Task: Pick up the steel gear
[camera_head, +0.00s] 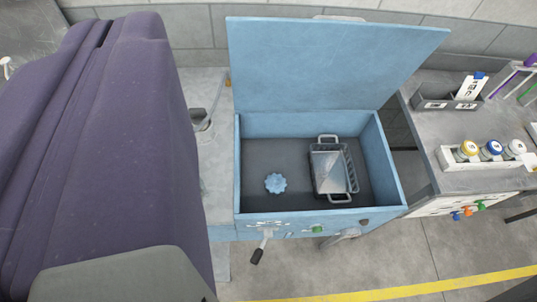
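A small toothed gear (275,183), pale blue-grey in this light, lies flat on the dark floor of an open blue box (388,170). It is in the left half of the box, near the front wall. It is the only gear I can make out, and nothing covers it. My gripper's fingers are not in view. A large purple-and-grey body, which seems to be part of my arm, fills the left of the picture and stays left of the box.
A metal basket or tray (328,173) with raised handles stands right of the gear. The box's lid (330,65) stands open at the back. A crank handle (257,255) sticks out in front. A grey bench (435,125) with several capped bottles is at right.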

